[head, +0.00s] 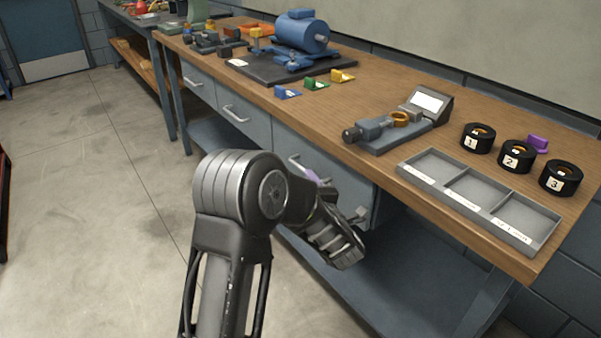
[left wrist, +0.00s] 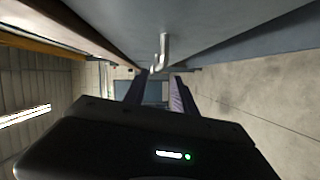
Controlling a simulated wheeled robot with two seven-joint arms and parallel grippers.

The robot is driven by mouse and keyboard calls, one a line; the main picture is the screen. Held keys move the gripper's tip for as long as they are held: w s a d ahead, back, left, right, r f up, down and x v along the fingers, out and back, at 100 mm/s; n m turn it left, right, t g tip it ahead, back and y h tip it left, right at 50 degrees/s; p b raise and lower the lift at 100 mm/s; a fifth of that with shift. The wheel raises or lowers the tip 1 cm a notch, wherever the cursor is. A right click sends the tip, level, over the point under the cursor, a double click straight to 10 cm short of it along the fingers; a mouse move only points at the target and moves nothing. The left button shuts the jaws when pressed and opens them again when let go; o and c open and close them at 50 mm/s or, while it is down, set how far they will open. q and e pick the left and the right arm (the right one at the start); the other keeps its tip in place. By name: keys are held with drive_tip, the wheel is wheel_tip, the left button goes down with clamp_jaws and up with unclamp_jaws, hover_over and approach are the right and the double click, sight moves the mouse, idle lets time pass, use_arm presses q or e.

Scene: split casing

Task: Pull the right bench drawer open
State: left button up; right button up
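The right bench drawer (head: 345,178) is a grey-blue front under the wooden bench top. Its front looks flush with the bench, though my arm covers part of it. Its bar handle (head: 295,162) shows partly past my gripper. My left gripper (head: 318,184) is in front of this drawer, close to the handle, and my wrist hides most of its fingers. In the left wrist view the two fingers (left wrist: 158,92) stand apart with nothing held. The hooked metal handle (left wrist: 164,48) shows just beyond and above the gap between them. I cannot tell whether they touch it. My right gripper is not in view.
Two more drawers, a middle one (head: 243,115) and a left one (head: 199,84), look shut. On the bench top stand a grey divided tray (head: 449,176), black numbered rings (head: 516,155), a measuring device (head: 385,133) and a blue motor (head: 300,33). The floor (head: 100,190) at left is clear.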

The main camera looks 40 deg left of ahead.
sight(303, 168)
use_arm(q)
drive_tip(key=shift+x, duration=3.65)
drive_tip(key=shift+w+d+r, duration=0.1)
drive_tip(key=shift+w, duration=0.05)
clamp_jaws()
